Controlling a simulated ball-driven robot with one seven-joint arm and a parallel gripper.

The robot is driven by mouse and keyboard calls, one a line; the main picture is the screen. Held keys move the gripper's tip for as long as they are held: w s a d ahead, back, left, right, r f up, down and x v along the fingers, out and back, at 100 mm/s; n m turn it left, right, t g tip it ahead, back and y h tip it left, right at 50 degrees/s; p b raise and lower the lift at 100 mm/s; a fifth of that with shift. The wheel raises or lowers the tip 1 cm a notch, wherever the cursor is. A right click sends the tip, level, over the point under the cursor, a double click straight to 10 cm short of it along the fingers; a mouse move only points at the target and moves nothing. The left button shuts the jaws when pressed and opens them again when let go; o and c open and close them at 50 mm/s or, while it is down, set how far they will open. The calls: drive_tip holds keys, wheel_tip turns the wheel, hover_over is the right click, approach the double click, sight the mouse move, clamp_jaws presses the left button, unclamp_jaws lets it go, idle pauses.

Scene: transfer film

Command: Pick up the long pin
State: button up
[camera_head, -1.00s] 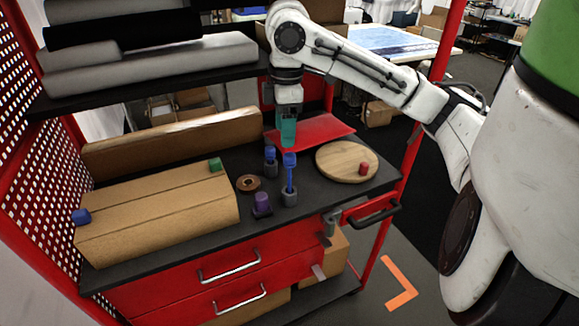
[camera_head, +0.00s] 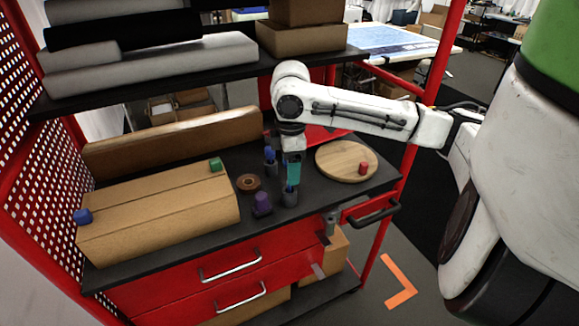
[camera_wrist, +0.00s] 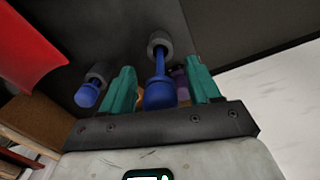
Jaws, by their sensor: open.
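The long blue pin (camera_wrist: 160,66) stands in a grey round holder in the wrist view, its wide blue head between my two teal fingers. In the head view my gripper (camera_head: 292,173) is over the pin and hides most of it; its grey holder (camera_head: 289,199) shows below. My gripper (camera_wrist: 162,90) is open, with a gap on each side of the pin. A shorter blue pin (camera_head: 270,154) stands in another grey holder just left of my gripper; it also shows in the wrist view (camera_wrist: 88,93), outside the left finger.
A purple piece (camera_head: 262,204) and a brown ring (camera_head: 249,183) lie left of the holder. A round wooden board (camera_head: 340,165) with a red cylinder (camera_head: 363,168) is at right. A cardboard box (camera_head: 155,215) carries blue and green blocks. A shelf (camera_head: 190,80) hangs above the back.

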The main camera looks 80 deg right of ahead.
drive_tip(key=c, duration=1.1)
drive_tip(key=shift+c, duration=0.2)
